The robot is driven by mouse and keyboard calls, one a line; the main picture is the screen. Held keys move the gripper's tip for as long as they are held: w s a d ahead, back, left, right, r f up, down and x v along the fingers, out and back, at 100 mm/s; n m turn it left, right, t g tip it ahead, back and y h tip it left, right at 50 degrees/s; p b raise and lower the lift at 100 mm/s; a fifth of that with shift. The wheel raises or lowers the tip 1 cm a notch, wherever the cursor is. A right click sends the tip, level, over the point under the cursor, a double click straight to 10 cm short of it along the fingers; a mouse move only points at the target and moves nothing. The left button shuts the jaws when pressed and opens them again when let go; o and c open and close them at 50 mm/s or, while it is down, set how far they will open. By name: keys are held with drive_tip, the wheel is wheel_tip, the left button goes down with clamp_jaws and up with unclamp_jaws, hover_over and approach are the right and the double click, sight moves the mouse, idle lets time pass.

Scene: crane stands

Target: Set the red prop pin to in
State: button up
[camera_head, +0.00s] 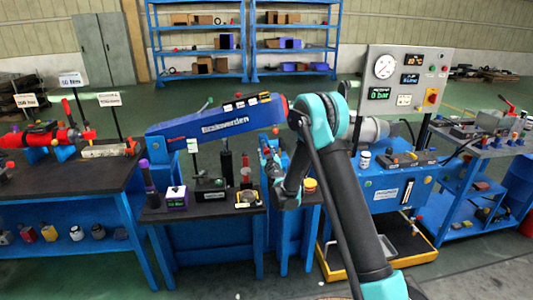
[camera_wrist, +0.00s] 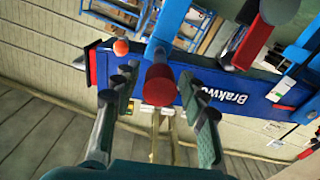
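A red round-headed pin (camera_wrist: 160,84), which looks like the prop pin, sticks out from blue metalwork in the wrist view. My gripper (camera_wrist: 157,90) is open, with one finger on each side of the pin head and a visible gap to both. In the head view my gripper (camera_head: 270,160) is below the blue crane boom (camera_head: 215,122), in front of the crane stand. I cannot make out the pin there.
A second red knob or handle (camera_wrist: 280,10) is at the upper right of the wrist view. A small orange ball (camera_wrist: 121,47) is near the fingers. Dark bench tops with small items, including a purple-and-white box (camera_head: 176,197), stand left of my arm. A gauge panel (camera_head: 403,80) stands right.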

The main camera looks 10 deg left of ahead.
sight(264, 144)
clamp_jaws()
drive_tip(key=x, duration=0.8)
drive_tip(key=shift+w+a+f, duration=0.1)
drive_tip(key=shift+w, duration=0.3)
drive_tip(key=shift+o, duration=1.4)
unclamp_jaws()
drive_tip(key=shift+s, duration=0.15)
